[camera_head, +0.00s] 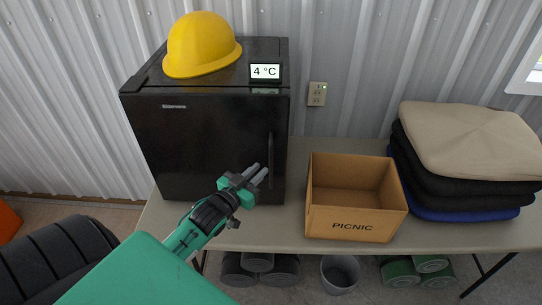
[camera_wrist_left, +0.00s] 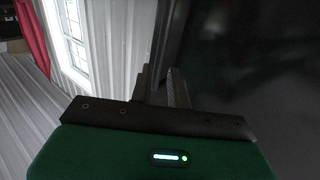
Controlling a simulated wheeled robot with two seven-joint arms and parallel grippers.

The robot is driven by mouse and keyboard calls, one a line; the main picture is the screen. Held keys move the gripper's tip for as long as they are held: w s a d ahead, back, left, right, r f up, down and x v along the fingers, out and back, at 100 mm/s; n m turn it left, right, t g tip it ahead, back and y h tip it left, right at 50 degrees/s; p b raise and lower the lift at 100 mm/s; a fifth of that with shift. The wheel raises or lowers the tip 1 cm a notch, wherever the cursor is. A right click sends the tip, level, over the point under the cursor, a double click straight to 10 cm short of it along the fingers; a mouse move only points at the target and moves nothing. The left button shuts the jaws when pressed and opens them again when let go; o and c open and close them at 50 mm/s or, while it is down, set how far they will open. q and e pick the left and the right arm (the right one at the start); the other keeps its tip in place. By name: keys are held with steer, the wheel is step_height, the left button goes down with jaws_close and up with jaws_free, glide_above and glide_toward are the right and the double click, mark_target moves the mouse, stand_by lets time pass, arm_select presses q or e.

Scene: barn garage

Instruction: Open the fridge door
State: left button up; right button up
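The fridge (camera_head: 210,140) is a small black unit on the table, with its door shut. Its dark upright handle (camera_head: 271,150) is near the door's right edge. My left gripper (camera_head: 261,172) is in front of the lower right of the door, close to the handle's lower end. Its two grey fingers are apart with a narrow gap. In the left wrist view, the fingers (camera_wrist_left: 162,88) show against the dark fridge (camera_wrist_left: 250,70). I cannot tell whether they touch the handle. My right gripper is in neither view.
A yellow hard hat (camera_head: 202,45) and a 4 °C display (camera_head: 265,71) sit on the fridge. An open cardboard PICNIC box (camera_head: 350,222) stands right of it on the table (camera_head: 270,232). Folded cushions (camera_head: 470,150) are farther right. A corrugated wall (camera_head: 350,60) is behind.

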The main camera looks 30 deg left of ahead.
mark_target(270, 160)
arm_select(q)
steer(key=shift+w+d+p, duration=0.15)
steer(key=shift+w+p, duration=0.7)
steer(key=shift+w, duration=2.65)
steer(key=shift+c, duration=0.5)
jaws_close()
